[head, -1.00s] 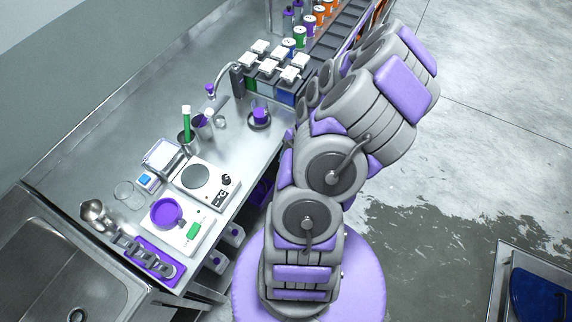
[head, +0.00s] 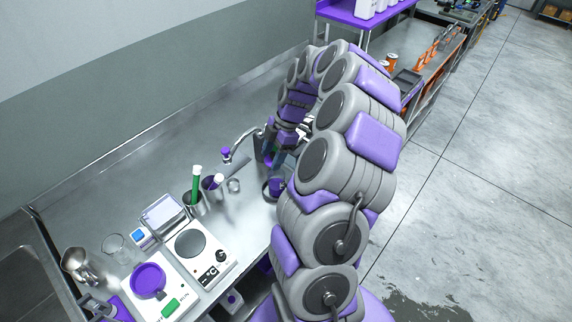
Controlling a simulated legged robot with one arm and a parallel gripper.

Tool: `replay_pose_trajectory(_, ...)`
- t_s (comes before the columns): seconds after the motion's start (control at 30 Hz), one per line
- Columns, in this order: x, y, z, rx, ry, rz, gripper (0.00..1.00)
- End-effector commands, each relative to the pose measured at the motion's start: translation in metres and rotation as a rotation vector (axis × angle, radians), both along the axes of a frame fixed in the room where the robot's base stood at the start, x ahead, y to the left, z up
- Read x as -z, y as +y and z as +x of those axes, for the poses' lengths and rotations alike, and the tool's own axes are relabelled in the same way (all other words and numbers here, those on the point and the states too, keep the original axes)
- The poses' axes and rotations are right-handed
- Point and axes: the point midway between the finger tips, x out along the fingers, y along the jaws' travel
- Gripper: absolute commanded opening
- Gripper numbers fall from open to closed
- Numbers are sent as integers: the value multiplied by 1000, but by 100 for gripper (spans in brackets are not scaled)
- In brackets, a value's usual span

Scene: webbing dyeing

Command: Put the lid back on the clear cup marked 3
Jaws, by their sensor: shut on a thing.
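My gripper (head: 271,156) is at the end of my arm, which arches over the back of the counter. It is small and partly covered by my arm links. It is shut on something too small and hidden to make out. It is close to the row of lidded containers, where a bit of white (head: 305,129) shows behind my arm. I cannot read a 3 on any cup or pick out a loose lid. A small clear cup (head: 233,186) stands on the counter.
The counter along the wall is clear (head: 130,185).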

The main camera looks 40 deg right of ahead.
Motion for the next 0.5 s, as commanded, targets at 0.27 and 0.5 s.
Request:
replay_pose_trajectory(0.27,9,1,1,2,0,-1,29)
replay_pose_trajectory(0.5,26,4,0,2,1,-4,29)
